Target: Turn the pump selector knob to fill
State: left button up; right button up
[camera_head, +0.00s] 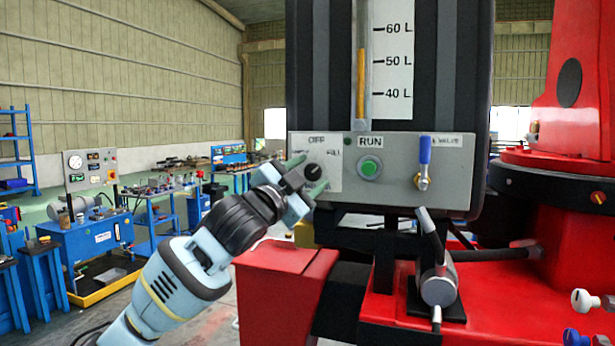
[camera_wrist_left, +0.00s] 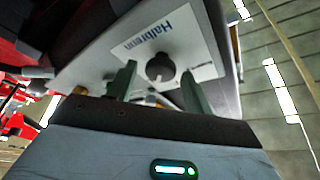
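The black pump selector knob (camera_head: 312,172) sits on the left of the grey control panel (camera_head: 395,196). OFF shows above it and a FILL label (camera_head: 335,152) to its upper right; another label at its left is partly hidden. My left gripper (camera_head: 307,174) is at the knob, its green fingers open. In the left wrist view the knob (camera_wrist_left: 160,67) lies between the two fingers (camera_wrist_left: 159,87), with a gap on each side. I cannot tell where the knob points. My right gripper is out of view.
A green RUN button (camera_head: 370,167) and a blue-handled valve (camera_head: 424,160) are right of the knob. A level gauge (camera_head: 362,70) rises above the panel. Blue workbenches stand at the far left.

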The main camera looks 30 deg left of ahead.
pick_arm(q)
jog(key=shift+s, duration=0.1)
jog(key=v, duration=0.7)
jog(key=shift+s+f+b, duration=0.15)
jog(key=shift+s+b, duration=0.15)
jog(key=shift+b, duration=0.05)
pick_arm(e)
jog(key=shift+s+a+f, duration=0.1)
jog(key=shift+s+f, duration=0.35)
